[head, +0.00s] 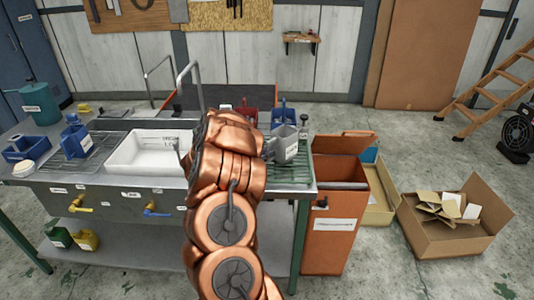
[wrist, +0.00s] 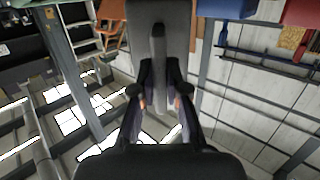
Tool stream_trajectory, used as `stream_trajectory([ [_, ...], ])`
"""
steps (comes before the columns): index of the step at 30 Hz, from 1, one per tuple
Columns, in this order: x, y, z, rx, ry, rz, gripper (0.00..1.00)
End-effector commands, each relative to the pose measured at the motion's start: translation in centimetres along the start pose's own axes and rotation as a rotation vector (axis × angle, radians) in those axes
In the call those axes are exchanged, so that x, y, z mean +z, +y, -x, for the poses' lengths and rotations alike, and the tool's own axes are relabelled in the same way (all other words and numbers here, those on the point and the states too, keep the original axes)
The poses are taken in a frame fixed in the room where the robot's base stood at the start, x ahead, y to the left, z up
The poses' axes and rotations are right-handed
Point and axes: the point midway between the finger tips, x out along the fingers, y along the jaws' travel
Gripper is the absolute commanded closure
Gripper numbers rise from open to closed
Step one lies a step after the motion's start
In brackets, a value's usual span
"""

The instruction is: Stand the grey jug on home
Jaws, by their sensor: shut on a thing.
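The grey jug (head: 286,148) is in the head view at the right part of the sink bench, beside my copper arm. In the wrist view the grey jug (wrist: 160,12) fills the top middle, with its handle running down between the fingers. My gripper (wrist: 160,102) is shut on the jug's handle. In the head view my arm hides most of the gripper. The jug looks about upright over or near a green ribbed mat (head: 298,171). I cannot tell whether its base touches anything. No place marked home is readable; the small labels are too small to read.
A white sink (head: 128,158) is left of my arm. A blue jug (head: 76,140) stands on the left ribbed drainer. Blue and red containers (head: 284,114) stand behind the grey jug. An orange bin (head: 336,226) and a cardboard box (head: 446,236) stand right of the bench.

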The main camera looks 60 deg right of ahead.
Motion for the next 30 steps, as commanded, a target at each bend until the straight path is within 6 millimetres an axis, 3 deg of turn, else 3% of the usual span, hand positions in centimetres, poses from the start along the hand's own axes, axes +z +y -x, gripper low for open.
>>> stream_trajectory([
  [13,0.32,-0.01,-0.04,0.0,0.0,0.0,1.0],
  [14,0.3,-0.01,-0.04,0.0,0.0,0.0,0.84],
  [21,0.31,0.0,-0.04,0.0,0.0,0.0,0.59],
  [28,0.33,0.01,-0.04,0.0,0.0,0.0,0.56],
  [30,0.33,0.01,-0.04,0.0,0.0,0.0,0.49],
])
